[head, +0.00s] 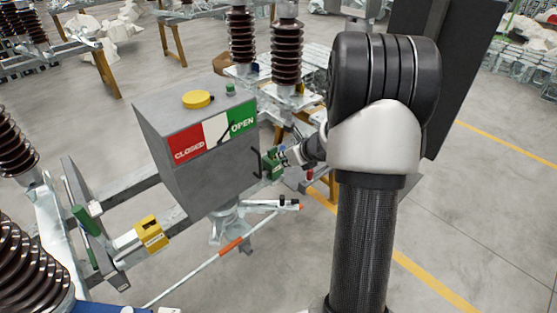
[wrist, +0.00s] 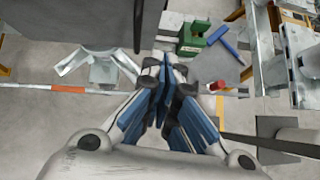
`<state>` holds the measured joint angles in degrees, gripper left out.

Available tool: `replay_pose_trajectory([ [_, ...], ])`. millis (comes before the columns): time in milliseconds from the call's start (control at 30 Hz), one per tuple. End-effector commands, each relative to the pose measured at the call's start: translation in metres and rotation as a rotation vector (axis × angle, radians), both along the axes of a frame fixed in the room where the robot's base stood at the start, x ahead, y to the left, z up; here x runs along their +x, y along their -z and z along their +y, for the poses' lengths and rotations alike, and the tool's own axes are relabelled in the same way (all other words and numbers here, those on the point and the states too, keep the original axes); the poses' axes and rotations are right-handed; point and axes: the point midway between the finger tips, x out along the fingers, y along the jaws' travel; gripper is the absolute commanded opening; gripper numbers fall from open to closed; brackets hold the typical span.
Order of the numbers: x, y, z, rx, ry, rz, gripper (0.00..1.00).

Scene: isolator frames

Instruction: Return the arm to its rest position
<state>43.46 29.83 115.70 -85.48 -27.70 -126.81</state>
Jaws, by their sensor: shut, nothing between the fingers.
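My gripper (wrist: 166,72) shows in the wrist view with its blue-padded fingers together and nothing between them. In the head view my gripper (head: 284,156) is small and partly hidden, just right of the grey box (head: 182,178). The box carries a red CLOSED and green OPEN sign (head: 213,134). A green block (head: 270,166) sits at the box's right side, close to my gripper; in the wrist view the green block (wrist: 193,38) lies beyond the fingertips. My arm's dark and white elbow stands at the right of the head view.
A yellow knob (head: 198,99) is on the box top. An orange-and-white rod (head: 228,246) slants below the box. A yellow block (head: 151,233) sits on the frame at left. Brown insulators (head: 287,52) stand behind. Open floor (head: 470,210) lies at right.

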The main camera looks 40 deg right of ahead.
Motion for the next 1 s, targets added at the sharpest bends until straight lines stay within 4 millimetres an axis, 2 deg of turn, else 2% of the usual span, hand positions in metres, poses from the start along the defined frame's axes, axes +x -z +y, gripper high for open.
replay_pose_trajectory([
  [133, -0.010, -0.010, -0.001, 0.000, 0.001, 0.001, 0.00],
  [433, -0.011, -0.014, 0.000, 0.003, 0.013, -0.001, 0.00],
  [533, -0.007, -0.028, 0.002, 0.034, 0.110, -0.019, 0.00],
  [667, -0.003, -0.070, 0.014, 0.161, 0.415, -0.090, 0.00],
  [767, -0.015, -0.104, 0.035, 0.346, 0.730, -0.177, 0.00],
  [900, -0.054, -0.132, 0.076, 0.682, 1.158, -0.289, 0.00],
  [1000, -0.092, -0.136, 0.115, 0.954, 1.447, -0.337, 0.00],
])
